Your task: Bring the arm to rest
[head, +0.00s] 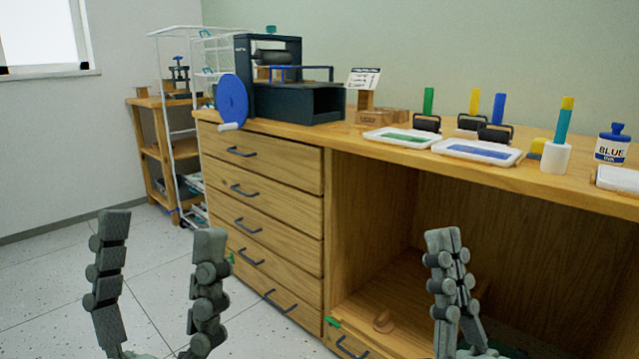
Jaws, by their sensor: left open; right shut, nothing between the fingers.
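My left gripper (160,225) is at the lower left of the head view, with its two grey fingers spread apart and nothing between them. It is over the floor, in front of the drawers. My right gripper (446,236) is at the lower right of the centre, its fingers together and empty. It is in front of the cabinet's open compartment. Both grippers point upward in the picture. The arms behind them are mostly out of view.
A wooden cabinet (262,195) with several drawers fills the middle and right. Its top holds a dark press (300,103) with a blue wheel (232,102), ink trays (478,151), rollers and a blue ink bottle (612,148). A wooden shelf (149,150) stands behind left. Floor at left is clear.

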